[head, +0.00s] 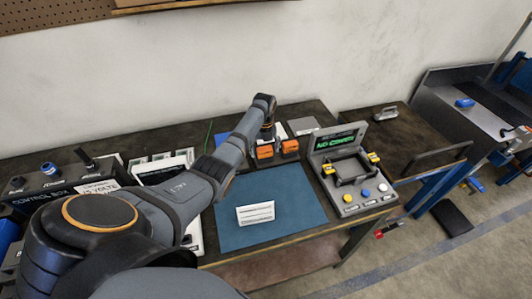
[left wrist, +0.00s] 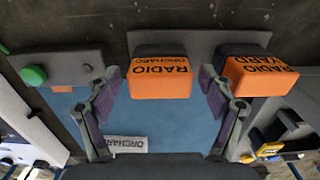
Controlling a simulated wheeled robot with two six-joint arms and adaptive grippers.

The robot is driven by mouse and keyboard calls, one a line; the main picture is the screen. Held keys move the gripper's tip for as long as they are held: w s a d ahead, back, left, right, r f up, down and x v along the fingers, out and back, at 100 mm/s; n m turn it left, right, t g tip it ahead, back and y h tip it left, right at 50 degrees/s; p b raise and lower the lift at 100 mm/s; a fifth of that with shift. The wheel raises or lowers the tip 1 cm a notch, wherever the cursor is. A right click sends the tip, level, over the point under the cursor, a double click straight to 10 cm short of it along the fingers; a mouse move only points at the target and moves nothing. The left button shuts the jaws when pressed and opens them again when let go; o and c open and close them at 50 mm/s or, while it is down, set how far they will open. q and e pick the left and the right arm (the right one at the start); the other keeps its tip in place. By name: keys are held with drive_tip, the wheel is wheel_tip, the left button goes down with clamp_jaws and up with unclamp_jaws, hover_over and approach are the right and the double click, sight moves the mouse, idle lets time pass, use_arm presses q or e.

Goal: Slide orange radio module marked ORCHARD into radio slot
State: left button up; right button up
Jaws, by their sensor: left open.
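Two orange radio modules stand side by side at the back of the bench. The left one, marked ORCHARD (left wrist: 160,80), also shows in the head view (head: 265,152); the right one, marked YARD (left wrist: 258,76), shows there too (head: 290,146). My left gripper (left wrist: 162,95) is open, with one finger on each side of the ORCHARD module and visible gaps. In the head view my left arm hides part of that area. A grey console (head: 350,138) with a green-lit screen and a black-framed bay (head: 352,168) stands to the right; I cannot make out the radio slot itself.
A blue mat (head: 290,195) carries a white card (head: 255,213), marked ORCHARD in the left wrist view (left wrist: 127,144). A control box (head: 50,185) stands at the left. A brown table (head: 400,145) lies right of the console. The mat's right half is clear.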

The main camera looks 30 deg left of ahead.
sight(264, 149)
use_arm(q)
drive_tip(key=c, duration=1.6)
drive_tip(key=shift+r+p, duration=3.05)
drive_tip(key=shift+p, duration=0.15)
drive_tip(key=shift+s+f, duration=0.1)
drive_tip(key=shift+f, duration=0.05)
